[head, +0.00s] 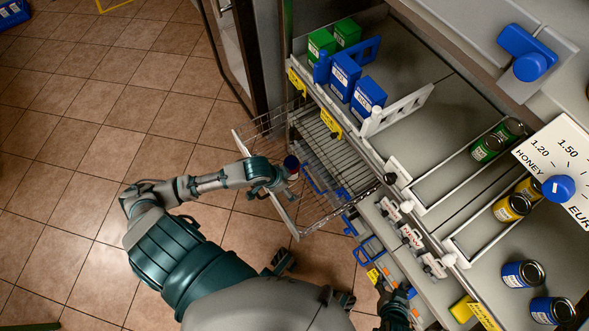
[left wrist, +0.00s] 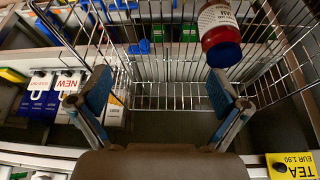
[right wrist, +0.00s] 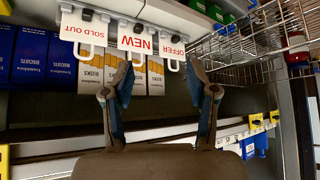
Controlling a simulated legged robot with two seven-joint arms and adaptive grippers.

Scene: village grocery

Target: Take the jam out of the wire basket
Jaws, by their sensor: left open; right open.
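The jam, a red jar with a blue lid and a white label, shows in the left wrist view (left wrist: 220,32) within the wire basket (left wrist: 165,70). In the head view the jam (head: 291,165) is by the basket's left side, right at my left gripper (head: 281,179), which partly hides it. My left gripper (left wrist: 160,98) is open and empty; the jar lies beyond its right finger, not between the fingers. In the right wrist view the jam (right wrist: 297,55) shows partly at the right edge. My right gripper (right wrist: 160,90) is open and empty, facing rusks boxes.
The basket hangs beside a shelf unit with price tags. Sign holders reading SOLD OUT, NEW and OFFER (right wrist: 137,40) stand before my right gripper, with blue biscuit boxes (right wrist: 50,58) to the left. Cans and boxes sit on the upper shelf.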

